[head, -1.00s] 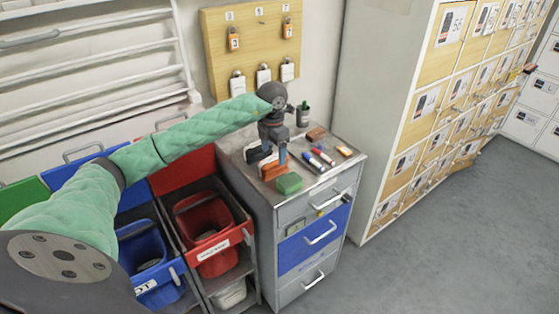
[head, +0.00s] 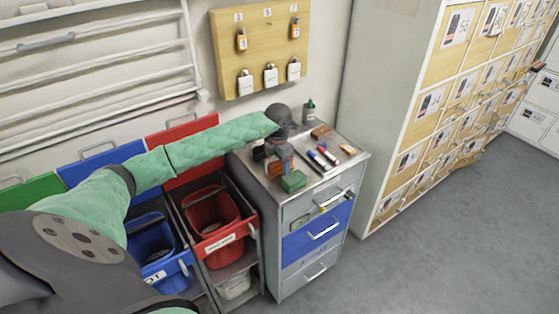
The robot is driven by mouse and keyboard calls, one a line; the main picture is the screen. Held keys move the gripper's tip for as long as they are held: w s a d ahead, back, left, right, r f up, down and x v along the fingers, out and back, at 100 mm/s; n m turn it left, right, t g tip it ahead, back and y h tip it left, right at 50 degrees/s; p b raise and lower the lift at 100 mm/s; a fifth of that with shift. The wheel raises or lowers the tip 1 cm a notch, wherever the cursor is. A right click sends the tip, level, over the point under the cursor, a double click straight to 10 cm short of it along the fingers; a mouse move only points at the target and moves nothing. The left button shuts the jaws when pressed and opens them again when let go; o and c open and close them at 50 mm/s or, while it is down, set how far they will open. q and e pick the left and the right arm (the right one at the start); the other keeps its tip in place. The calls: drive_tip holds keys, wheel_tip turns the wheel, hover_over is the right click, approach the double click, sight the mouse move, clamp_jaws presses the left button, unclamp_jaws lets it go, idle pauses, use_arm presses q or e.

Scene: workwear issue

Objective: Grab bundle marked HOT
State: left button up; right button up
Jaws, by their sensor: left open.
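No bundle with a readable HOT mark shows in the head view. A blue bin (head: 152,243) at lower left carries a white label (head: 156,277) ending in "OT"; my left arm covers its start. My left gripper (head: 279,160) is open, pointing down over the left part of the grey drawer cabinet's top (head: 322,185). Its fingers are small and dark here, close to an orange-brown block (head: 274,172) and behind a green block (head: 293,181). I cannot tell whether it touches anything. My right gripper is out of view.
Markers (head: 322,159) and small blocks lie on the cabinet top, with a dark cup (head: 309,113) at its back. A red bin (head: 212,222) stands left of the cabinet. Lockers (head: 425,120) stand at right. The grey floor (head: 440,240) at right is clear.

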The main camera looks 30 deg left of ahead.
use_arm(q)
drive_tip(key=shift+s+f, duration=0.1)
drive_tip(key=shift+f, duration=0.1)
drive_tip(key=c, duration=1.2)
drive_tip(key=shift+o, duration=0.2)
